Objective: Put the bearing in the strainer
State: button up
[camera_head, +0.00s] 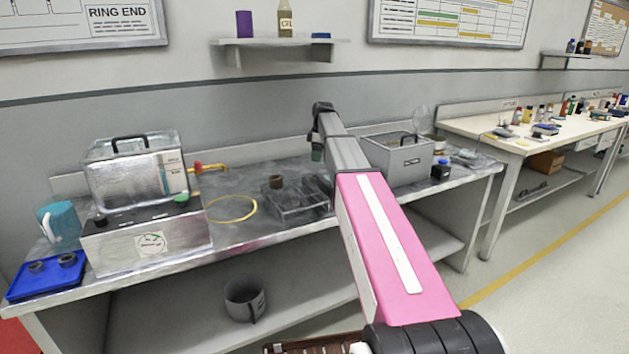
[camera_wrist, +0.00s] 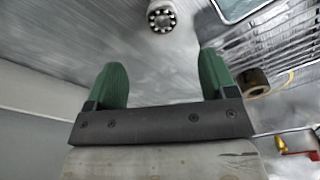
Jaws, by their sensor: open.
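In the head view my gripper (camera_head: 317,152) is over the bench, and I cannot make out the bearing there. A wire-like metal basket (camera_head: 297,206) sits left of my arm; I cannot tell for certain whether it is the strainer.
A brown ring (camera_head: 277,182) is at the basket. A yellow hoop (camera_head: 232,208) lies left of it. A metal tank unit (camera_head: 140,248), a blue tray (camera_head: 48,282) and a teal jug (camera_head: 60,224) stand left. A grey box (camera_head: 400,160) and dark bottle (camera_head: 441,170) stand right.

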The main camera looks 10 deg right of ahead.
aim_at(314, 176)
jog(key=f, duration=0.6)
jog(key=a+f, duration=0.1)
jog(key=f, duration=0.3)
jog(key=shift+a, duration=0.1)
jog(key=shift+r, duration=0.1)
jog(key=c, duration=1.2)
jog(key=shift+o, duration=0.2)
